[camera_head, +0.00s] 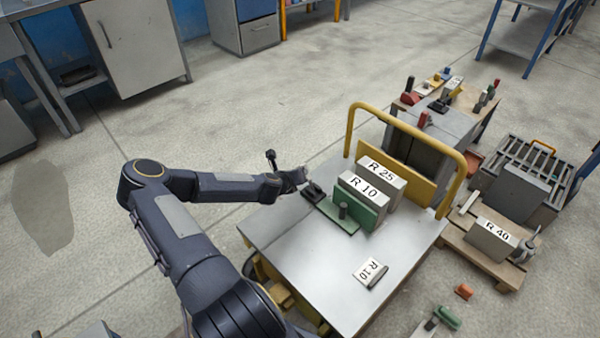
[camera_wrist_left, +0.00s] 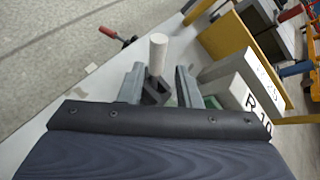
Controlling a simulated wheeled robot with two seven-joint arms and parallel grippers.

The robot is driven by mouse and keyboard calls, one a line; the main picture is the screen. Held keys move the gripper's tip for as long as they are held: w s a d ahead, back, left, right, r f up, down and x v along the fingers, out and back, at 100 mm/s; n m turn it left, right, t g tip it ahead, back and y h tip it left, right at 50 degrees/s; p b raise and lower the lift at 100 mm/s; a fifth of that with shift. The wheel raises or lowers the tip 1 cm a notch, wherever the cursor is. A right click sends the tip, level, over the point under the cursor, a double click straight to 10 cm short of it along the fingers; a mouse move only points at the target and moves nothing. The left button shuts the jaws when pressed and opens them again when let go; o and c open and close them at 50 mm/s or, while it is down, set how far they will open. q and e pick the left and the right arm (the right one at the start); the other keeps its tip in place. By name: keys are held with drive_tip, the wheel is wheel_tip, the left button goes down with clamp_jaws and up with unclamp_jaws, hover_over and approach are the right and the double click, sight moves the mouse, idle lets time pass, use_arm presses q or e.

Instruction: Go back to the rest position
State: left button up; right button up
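My left arm comes in from the left in the head view. Its gripper (camera_head: 303,178) is at the far left edge of the metal-topped cart, close to a black block (camera_head: 313,191). In the left wrist view the two grey fingers of the left gripper (camera_wrist_left: 158,85) stand apart. A pale cylinder (camera_wrist_left: 157,55) and a dark angular part (camera_wrist_left: 155,93) show in line with the gap between them; I cannot tell whether they touch the fingers. My right gripper is not in view.
The cart top (camera_head: 310,255) carries a green plate with a dark peg (camera_head: 343,211), the R 10 block (camera_head: 362,199), the R 25 block (camera_head: 384,176) and an R 10 card (camera_head: 371,272). A yellow rail (camera_head: 463,180) rises behind. An R 40 block (camera_head: 491,241) stands on a pallet at right.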

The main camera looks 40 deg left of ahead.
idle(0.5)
use_arm(q)
drive_tip(key=s+d+r+m+g+h, duration=0.1)
drive_tip(key=d+r+m+g+h, duration=0.15)
drive_tip(key=d+r+m, duration=0.65)
drive_tip(key=s+d+r+m+g+h, duration=0.1)
drive_tip(key=s+d+r+m+h, duration=0.15)
drive_tip(key=d+r+m, duration=0.7)
drive_tip(key=s+d+r+m+g+h, duration=0.15)
drive_tip(key=s+d+m, duration=0.25)
drive_tip(key=s+m, duration=0.4)
drive_tip(key=s+d+r+m, duration=0.3)
drive_tip(key=s+m, duration=0.6)
drive_tip(key=s+d+r+m+h, duration=0.1)
drive_tip(key=s+d+r+m, duration=0.25)
drive_tip(key=s+m, duration=0.45)
wheel_tip(320, 180, up, 21)
drive_tip(key=p, duration=2.2)
drive_tip(key=shift+w+r+g+y, duration=0.15)
drive_tip(key=shift+g+y, duration=0.15)
drive_tip(key=shift+y, duration=0.05)
